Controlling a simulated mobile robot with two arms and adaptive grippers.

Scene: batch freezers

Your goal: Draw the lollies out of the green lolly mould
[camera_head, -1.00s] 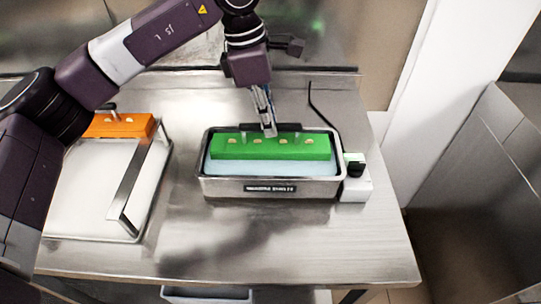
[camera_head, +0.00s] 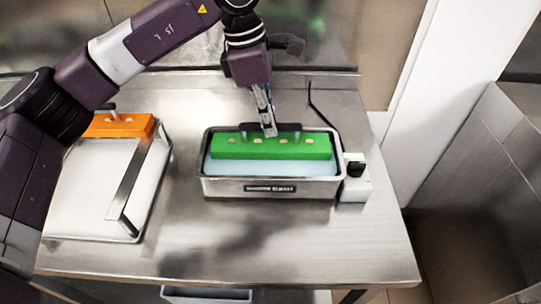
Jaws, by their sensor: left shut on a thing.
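The green lolly mould (camera_head: 225,151) sits in a metal bath (camera_head: 213,188) of pale blue liquid. Several pale lolly stick ends (camera_head: 257,141) show in a row on its top. A black bar handle (camera_head: 290,127) on thin posts stands over the mould's back edge. My left gripper (camera_head: 269,131) comes down from above and is shut on the middle of this bar. The fingers hide the part of the bar they hold. The lollies' bodies are hidden inside the mould. My right gripper is not in view.
A white tray (camera_head: 75,205) with a raised metal bar (camera_head: 131,185) lies on the left, with an orange mould (camera_head: 122,126) at its back. A small white box (camera_head: 355,188) with a black cable adjoins the bath's right side. The steel table's front (camera_head: 250,255) is clear.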

